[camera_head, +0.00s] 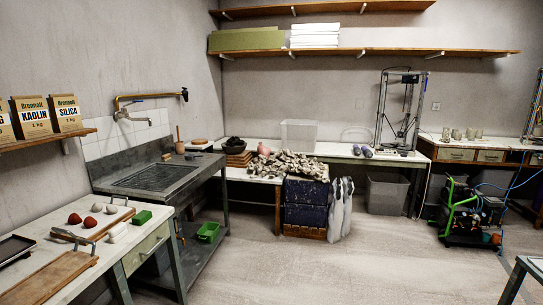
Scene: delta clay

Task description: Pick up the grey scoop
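I cannot make out a grey scoop for certain. Neither of my grippers is in view.
A sink unit (155,178) stands beyond. A green-framed cart (468,215) stands right. The middle floor (330,265) is clear.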

